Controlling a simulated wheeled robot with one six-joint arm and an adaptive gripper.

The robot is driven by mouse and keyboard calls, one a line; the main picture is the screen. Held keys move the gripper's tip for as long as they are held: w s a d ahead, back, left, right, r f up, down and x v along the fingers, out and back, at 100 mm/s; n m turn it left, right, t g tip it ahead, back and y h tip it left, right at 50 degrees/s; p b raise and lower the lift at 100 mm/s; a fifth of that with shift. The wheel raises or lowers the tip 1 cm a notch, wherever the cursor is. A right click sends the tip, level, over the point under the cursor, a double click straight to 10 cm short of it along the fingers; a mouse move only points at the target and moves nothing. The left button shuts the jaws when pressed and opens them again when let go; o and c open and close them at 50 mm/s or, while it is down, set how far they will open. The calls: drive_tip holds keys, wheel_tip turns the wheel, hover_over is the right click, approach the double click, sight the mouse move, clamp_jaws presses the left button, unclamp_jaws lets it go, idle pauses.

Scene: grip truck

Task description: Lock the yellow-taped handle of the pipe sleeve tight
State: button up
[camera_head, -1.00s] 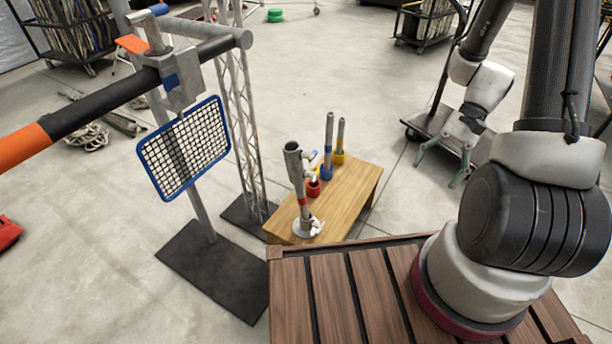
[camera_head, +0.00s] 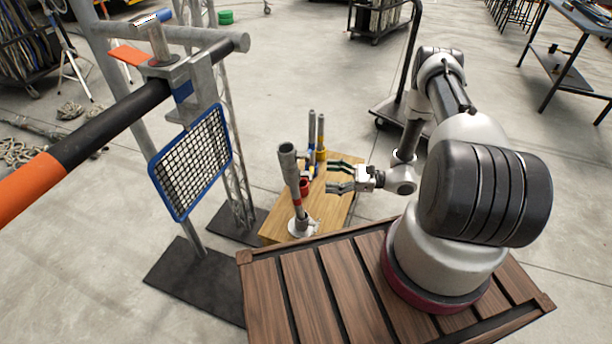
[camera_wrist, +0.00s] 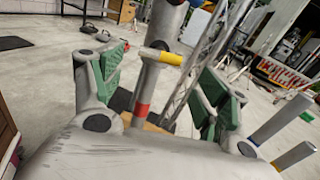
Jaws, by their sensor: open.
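The pipe sleeve is on a grey upright pipe (camera_head: 289,165) with a red band, standing on a small wooden table. In the wrist view the pipe (camera_wrist: 150,88) rises between my fingers. The yellow-taped handle (camera_wrist: 162,56) sticks out sideways from the pipe, pointing right, at about fingertip height. I cannot make it out in the head view. My gripper (camera_head: 331,176) is open and empty, to the right of the pipe. In the wrist view my gripper (camera_wrist: 162,80) has its green-padded fingers spread, one on each side of the pipe, apart from the handle.
The small wooden table (camera_head: 335,208) also holds other upright pipes, one with a yellow base (camera_head: 320,154). A metal stand carries a blue-framed mesh panel (camera_head: 192,160) and an orange-and-black bar (camera_head: 90,140) at left. A cart (camera_head: 388,118) stands behind my arm.

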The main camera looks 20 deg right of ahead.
sight(310, 175)
drive_tip(key=x, duration=0.7)
drive_tip(key=shift+a, duration=0.15)
drive_tip(key=c, duration=1.1)
